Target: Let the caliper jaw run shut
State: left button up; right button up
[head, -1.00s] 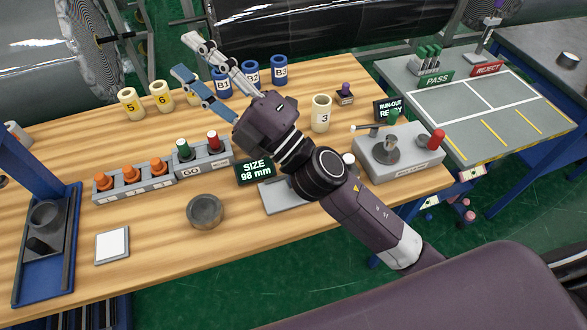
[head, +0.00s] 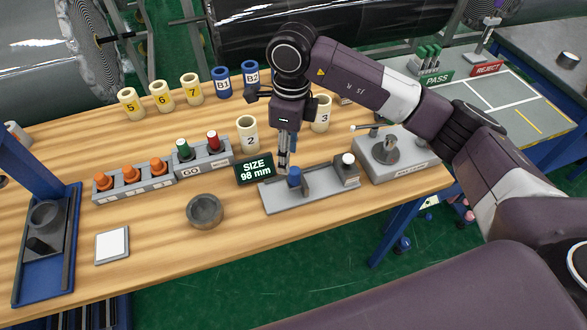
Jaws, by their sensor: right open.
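The caliper is a flat grey base (head: 315,197) near the bench's front edge. A blue rounded piece (head: 295,177) and a small upright grey plate stand on its left part. A grey block (head: 346,177) with a white knob (head: 348,159) stands at its right end. The dark display (head: 254,170) behind its left end reads SIZE 98 mm. My right gripper (head: 287,168) points down over the left part, open, its fingers seen nearly edge-on. I cannot tell whether it touches the blue piece. My left gripper is out of view.
A grey bowl (head: 205,210) stands left of the caliper. A grey fixture (head: 398,160) with a lever stands to its right. Behind are a roll marked 2 (head: 248,135) and a roll marked 3 (head: 322,116). The bench between bowl and caliper is clear.

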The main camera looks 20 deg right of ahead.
aim_at(294, 170)
jog(key=shift+w+d+h, duration=0.15)
jog(key=shift+d+h, duration=0.15)
jog(key=shift+d, duration=0.35)
jog(key=shift+d+f, duration=0.15)
jog(key=shift+f, duration=0.1)
notch_tip(294, 170, down, 6)
jog(key=p, duration=0.2)
jog(key=shift+p, duration=0.35)
jog(key=shift+f, duration=0.5)
jog(key=shift+c, duration=0.5)
grip_shut()
